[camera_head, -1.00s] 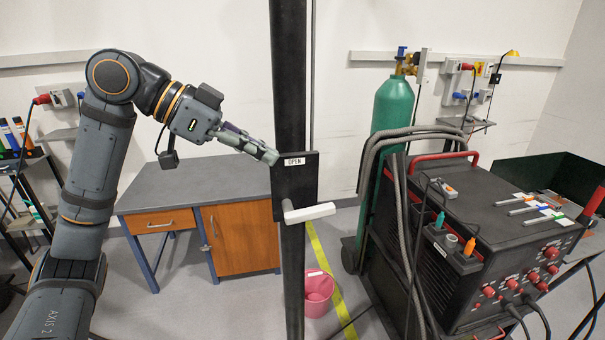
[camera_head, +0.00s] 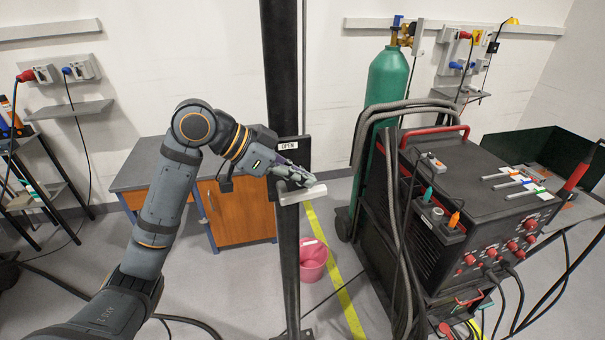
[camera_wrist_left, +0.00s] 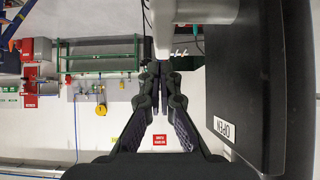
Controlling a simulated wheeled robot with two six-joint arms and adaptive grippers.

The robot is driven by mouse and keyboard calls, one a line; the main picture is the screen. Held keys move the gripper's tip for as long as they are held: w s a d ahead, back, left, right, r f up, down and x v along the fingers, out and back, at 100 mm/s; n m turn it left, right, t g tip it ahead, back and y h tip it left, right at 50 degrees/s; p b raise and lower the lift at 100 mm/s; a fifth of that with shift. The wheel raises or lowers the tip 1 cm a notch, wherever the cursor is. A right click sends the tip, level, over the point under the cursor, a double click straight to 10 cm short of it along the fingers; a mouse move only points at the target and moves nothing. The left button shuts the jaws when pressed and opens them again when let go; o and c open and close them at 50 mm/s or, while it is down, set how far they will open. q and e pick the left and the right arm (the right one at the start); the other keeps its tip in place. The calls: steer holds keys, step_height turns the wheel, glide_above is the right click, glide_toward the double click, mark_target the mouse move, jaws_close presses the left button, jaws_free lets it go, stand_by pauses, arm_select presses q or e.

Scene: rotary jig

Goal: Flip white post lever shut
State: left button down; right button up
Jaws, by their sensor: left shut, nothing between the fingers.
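The white lever (camera_head: 318,191) sticks out to the right from the black post (camera_head: 283,80), just below a black plate (camera_head: 298,157) labelled OPEN. In the left wrist view the white lever (camera_wrist_left: 195,11) crosses the top, and the plate (camera_wrist_left: 245,70) with its OPEN label fills the right side. My left gripper (camera_head: 311,181) is shut and empty, its fingertips just above the lever in the head view. It also shows in the left wrist view (camera_wrist_left: 161,72), fingertips close below the lever. I cannot tell whether they touch it. My right gripper is not in view.
A welding machine (camera_head: 470,175) on a cart and a green gas cylinder (camera_head: 388,85) stand to the right. A grey workbench (camera_head: 145,165) stands behind my left arm. A pink bucket (camera_head: 313,262) is on the floor by the post.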

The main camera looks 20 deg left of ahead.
arm_select(q)
steer(key=shift+a+f, duration=0.1)
steer(key=shift+f, duration=0.3)
steer(key=shift+f, duration=0.55)
steer(key=shift+d+f, duration=0.25)
